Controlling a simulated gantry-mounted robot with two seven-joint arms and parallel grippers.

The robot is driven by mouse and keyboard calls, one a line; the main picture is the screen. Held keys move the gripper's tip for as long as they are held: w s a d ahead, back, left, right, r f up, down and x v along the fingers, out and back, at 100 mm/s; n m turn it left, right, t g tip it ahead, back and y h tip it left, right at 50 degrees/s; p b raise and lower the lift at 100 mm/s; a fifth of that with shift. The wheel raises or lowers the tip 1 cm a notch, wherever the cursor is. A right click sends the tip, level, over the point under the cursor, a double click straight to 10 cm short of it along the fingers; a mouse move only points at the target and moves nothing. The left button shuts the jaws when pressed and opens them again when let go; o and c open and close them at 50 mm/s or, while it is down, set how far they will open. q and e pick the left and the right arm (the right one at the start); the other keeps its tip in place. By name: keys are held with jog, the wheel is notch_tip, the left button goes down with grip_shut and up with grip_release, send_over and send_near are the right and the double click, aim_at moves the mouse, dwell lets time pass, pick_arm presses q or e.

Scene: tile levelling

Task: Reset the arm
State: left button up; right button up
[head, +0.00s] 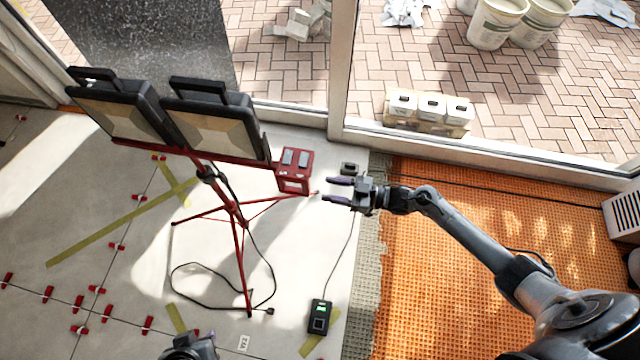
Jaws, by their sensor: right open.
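My right arm (465,235) comes in from the lower right and reaches over the orange mat. Its gripper (338,190) points left, open, with two dark fingers apart and nothing between them. It appears close to the red box (295,171) by the work-light stand, but I cannot tell the exact gap. Part of a dark link (190,347) shows at the bottom edge; my left gripper's fingers are not visible.
A red tripod (238,222) carries two work lights (212,122), with a loose cable on the tiles. Red levelling clips (97,290) line tile joints. A window frame (342,70) stands behind.

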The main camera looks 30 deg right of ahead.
jog(key=shift+s+d, duration=0.35)
jog(key=shift+d, duration=0.05)
